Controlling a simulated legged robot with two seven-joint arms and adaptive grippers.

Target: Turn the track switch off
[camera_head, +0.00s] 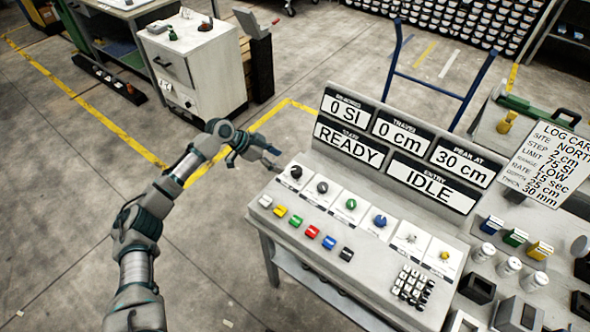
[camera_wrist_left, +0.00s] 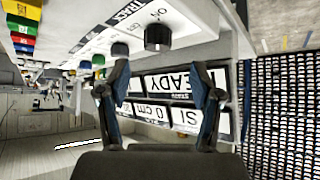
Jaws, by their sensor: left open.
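The track switch is a black knob (camera_head: 296,172) at the upper left end of the sloped console panel in the head view. In the left wrist view the black knob (camera_wrist_left: 158,38) stands out from a white plate lettered TRACK, with ON and OFF marks beside it. Its pointer direction is too small to tell. My left gripper (camera_head: 268,158) is just left of the knob in the head view. In the left wrist view its two fingers (camera_wrist_left: 159,78) are apart and empty, with the knob beyond the tips, apart from them. My right gripper is not in view.
More knobs (camera_head: 351,205) and a row of coloured switches (camera_head: 312,232) fill the panel. A display board (camera_head: 397,150) rises behind, reading READY and IDLE. A keypad (camera_head: 412,286) is at lower right. Open floor lies left of the console.

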